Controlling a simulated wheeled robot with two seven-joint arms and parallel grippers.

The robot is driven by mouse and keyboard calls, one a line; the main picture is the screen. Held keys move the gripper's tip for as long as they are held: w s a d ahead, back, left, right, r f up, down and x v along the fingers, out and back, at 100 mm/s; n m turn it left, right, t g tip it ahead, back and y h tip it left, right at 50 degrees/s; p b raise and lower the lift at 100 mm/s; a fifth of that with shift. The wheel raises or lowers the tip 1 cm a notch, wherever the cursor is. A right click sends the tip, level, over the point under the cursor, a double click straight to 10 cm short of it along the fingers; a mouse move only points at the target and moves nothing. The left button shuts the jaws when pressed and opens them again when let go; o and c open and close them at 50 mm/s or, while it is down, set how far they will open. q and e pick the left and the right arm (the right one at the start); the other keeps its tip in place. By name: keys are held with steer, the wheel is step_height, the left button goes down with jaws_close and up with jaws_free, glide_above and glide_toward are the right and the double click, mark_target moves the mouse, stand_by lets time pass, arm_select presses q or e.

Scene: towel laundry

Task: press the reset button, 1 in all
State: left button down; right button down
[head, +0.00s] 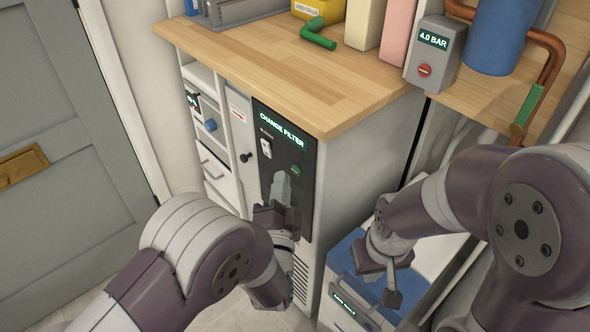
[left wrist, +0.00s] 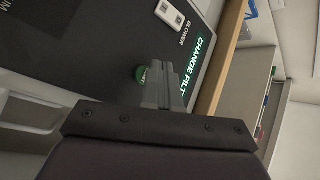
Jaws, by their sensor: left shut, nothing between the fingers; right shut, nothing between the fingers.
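A small round green button (head: 295,170) sits on a dark panel (head: 304,203) whose lit display reads "CHANGE FILTER". No label on the button is readable. It also shows in the left wrist view (left wrist: 140,74), just left of my fingertips. My left gripper (head: 281,183) is shut and empty, in front of the panel, its tips just left of and slightly below the button in the head view. The tips also show in the left wrist view (left wrist: 163,78). Whether they touch the panel cannot be told. My right gripper (head: 393,297) is shut and empty, low at the right.
A white switch (head: 266,148) marked "BLOWER" is on the same panel. A wooden worktop (head: 300,85) overhangs the panel. A grey box (head: 440,50) reading "4.0 BAR" has a red button (head: 424,71). A blue-topped unit (head: 350,262) stands under my right gripper.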

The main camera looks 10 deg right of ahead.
arm_select(q)
steer(key=shift+w+d, duration=0.1)
steer(key=shift+d, duration=0.05)
stand_by(0.6)
steer(key=shift+w+d, duration=0.15)
steer(key=shift+d, duration=0.05)
steer(key=shift+w+d, duration=0.2)
steer(key=shift+d, duration=0.1)
stand_by(0.7)
steer(key=shift+s+a, duration=0.45)
steer(key=shift+a, duration=0.15)
steer(key=s+a+p, duration=0.1)
steer(key=a, duration=0.1)
steer(key=s+a+p, duration=0.1)
steer(key=s+a, duration=0.1)
stand_by(0.6)
